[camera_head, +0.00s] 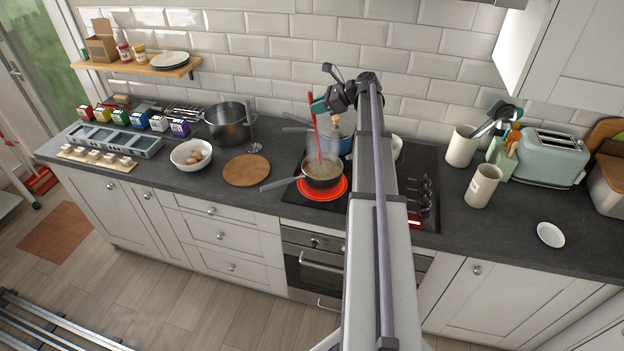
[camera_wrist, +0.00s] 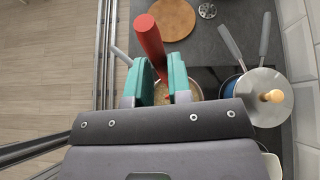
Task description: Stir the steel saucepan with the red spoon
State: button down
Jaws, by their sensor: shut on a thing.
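The steel saucepan (camera_head: 321,184) stands on a glowing red burner, with a pale brownish mixture inside and its handle pointing left. The red spoon (camera_head: 315,135) stands nearly upright, its lower end in the saucepan's mixture; the tip is hidden. My gripper (camera_head: 319,106) is shut on the red spoon near its upper part, above and behind the saucepan. In the wrist view the red spoon (camera_wrist: 149,38) shows between the teal fingers of my gripper (camera_wrist: 163,82). Part of the saucepan's mixture (camera_wrist: 195,92) shows behind the fingers.
A lidded blue pot (camera_head: 343,145) stands close behind the saucepan; its lid (camera_wrist: 262,97) shows at right in the wrist view. A round wooden board (camera_head: 246,170) and a white bowl of eggs (camera_head: 191,154) lie to the left. A utensil crock (camera_head: 461,147) stands to the right.

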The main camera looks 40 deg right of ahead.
notch_tip(320, 180, up, 5)
jog(key=p, duration=0.5)
jog(key=s+d+t+y+b, duration=0.1)
jog(key=s+d+b, duration=0.15)
jog(key=d, duration=0.25)
notch_tip(320, 180, down, 14)
jog(key=b, duration=1.3)
jog(key=shift+w+a+r+m, duration=0.15)
jog(key=shift+w+a+m, duration=0.15)
jog(key=shift+w+a, duration=0.1)
